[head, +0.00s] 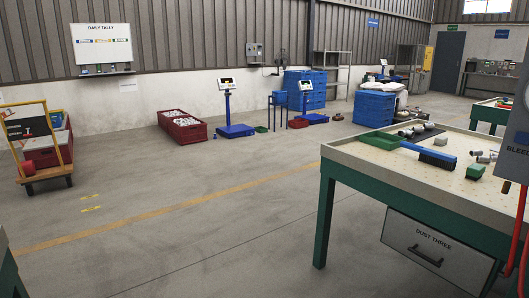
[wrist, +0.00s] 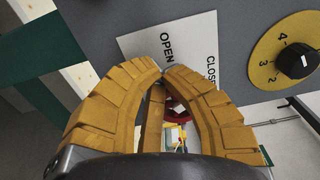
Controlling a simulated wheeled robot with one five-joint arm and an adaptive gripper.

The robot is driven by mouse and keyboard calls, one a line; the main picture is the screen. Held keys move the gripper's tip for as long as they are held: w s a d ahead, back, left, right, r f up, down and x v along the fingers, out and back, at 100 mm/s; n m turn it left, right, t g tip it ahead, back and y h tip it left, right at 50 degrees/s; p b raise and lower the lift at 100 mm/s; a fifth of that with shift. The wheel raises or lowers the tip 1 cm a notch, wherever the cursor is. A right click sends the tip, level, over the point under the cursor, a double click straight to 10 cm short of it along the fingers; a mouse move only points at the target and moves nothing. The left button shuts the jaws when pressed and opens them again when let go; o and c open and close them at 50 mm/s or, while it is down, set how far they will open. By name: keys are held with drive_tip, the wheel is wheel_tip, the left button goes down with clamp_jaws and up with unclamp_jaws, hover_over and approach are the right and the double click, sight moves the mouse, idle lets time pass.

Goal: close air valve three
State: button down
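In the wrist view my gripper (wrist: 163,68) has two yellow ribbed fingers, their tips almost meeting. A tan bar (wrist: 152,118) shows between the fingers; I cannot tell what it is. Beyond the tips is a grey panel (wrist: 115,22) with a white label plate (wrist: 190,42) marked OPEN and, partly cut off, CLOSE. To its right is a yellow dial (wrist: 268,62) with a black knob (wrist: 298,63) and the numbers 4, 3 and 2. No handle of air valve three can be made out. In the head view my gripper does not show.
A green-legged workbench (head: 333,172) with a blue brush (head: 428,154) stands at right, beside a grey panel (head: 510,188) with a red hose (head: 518,232) at the edge. A trolley (head: 43,178) stands at left. The middle floor is clear.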

drive_tip(key=shift+r, duration=0.15)
drive_tip(key=shift+r+b, duration=0.4)
drive_tip(key=shift+r, duration=0.3)
drive_tip(key=shift+w+a, duration=0.1)
drive_tip(key=shift+w, duration=0.15)
drive_tip(key=shift+f, duration=0.1)
drive_tip(key=shift+b+v, duration=2.7)
drive_tip(key=shift+v, duration=0.25)
drive_tip(key=shift+w+f, duration=0.1)
drive_tip(key=shift+f, duration=0.05)
